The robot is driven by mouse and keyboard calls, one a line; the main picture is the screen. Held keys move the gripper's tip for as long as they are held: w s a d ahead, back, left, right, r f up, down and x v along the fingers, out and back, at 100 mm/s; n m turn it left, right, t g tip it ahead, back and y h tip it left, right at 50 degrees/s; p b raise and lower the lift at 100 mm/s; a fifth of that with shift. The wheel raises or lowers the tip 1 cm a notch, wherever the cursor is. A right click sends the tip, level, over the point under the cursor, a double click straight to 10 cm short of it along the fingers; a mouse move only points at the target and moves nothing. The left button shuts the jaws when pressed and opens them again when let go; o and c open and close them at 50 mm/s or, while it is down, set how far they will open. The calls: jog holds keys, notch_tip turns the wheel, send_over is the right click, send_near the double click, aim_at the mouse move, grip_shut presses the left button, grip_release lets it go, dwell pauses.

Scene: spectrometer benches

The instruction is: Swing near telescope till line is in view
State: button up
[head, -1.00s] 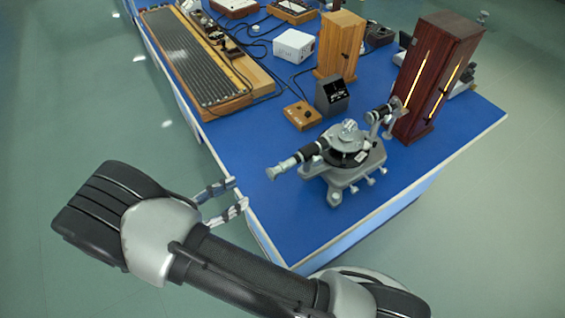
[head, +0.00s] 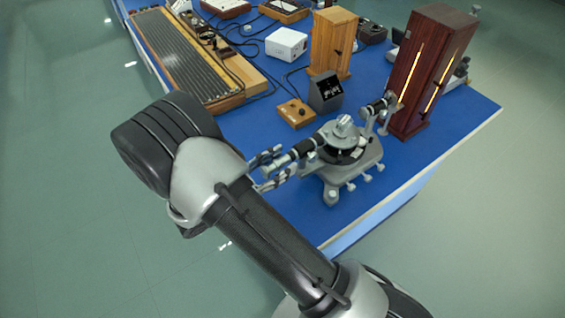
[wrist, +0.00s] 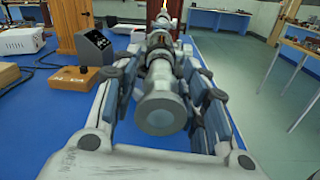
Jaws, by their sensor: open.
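The spectrometer (head: 345,160) stands near the front corner of the blue bench. Its near telescope (head: 300,150) points out toward the left front, and the collimator (head: 378,104) is on the far side, facing the dark red lamp housing (head: 428,72) with glowing slits. My gripper (head: 272,168) is open at the near telescope's eyepiece end. In the wrist view the telescope's eyepiece (wrist: 162,114) lies between the two open fingers of my gripper (wrist: 164,100), one on each side. I cannot tell whether either finger touches it.
A wooden box with a knob (head: 296,112) and a dark grey meter (head: 325,92) stand behind the spectrometer. A light wooden cabinet (head: 333,42), a white box (head: 286,44) and a long ribbed tray (head: 180,58) are farther back. Floor is clear at left.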

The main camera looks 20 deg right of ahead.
jog(key=shift+w+d, duration=0.2)
jog(key=shift+d, duration=0.35)
jog(key=shift+c, duration=0.6)
grip_shut()
